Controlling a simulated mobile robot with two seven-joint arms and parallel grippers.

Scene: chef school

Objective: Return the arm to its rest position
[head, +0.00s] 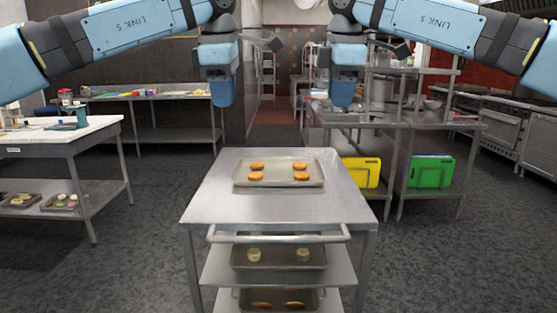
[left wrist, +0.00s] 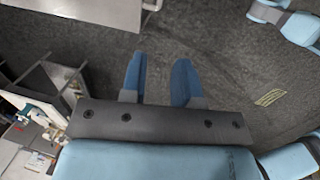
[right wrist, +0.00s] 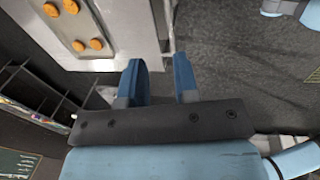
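My left gripper (head: 222,95) hangs fingers-down in the upper part of the head view, left of centre and in the air. In the left wrist view its two blue fingers (left wrist: 161,60) stand apart, with only bare floor between them. My right gripper (head: 343,96) hangs the same way, right of centre. In the right wrist view its fingers (right wrist: 158,60) are apart and empty too. Both arms are raised, bent inward, and neither gripper touches anything.
A metal cart (head: 205,205) stands ahead, with a tray (head: 278,183) of several orange-brown patties on top and more trays on its lower shelves. A worktable (head: 95,128) stands at left. Steel racks (head: 395,125) hold yellow (head: 362,172) and green (head: 430,171) boards at right.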

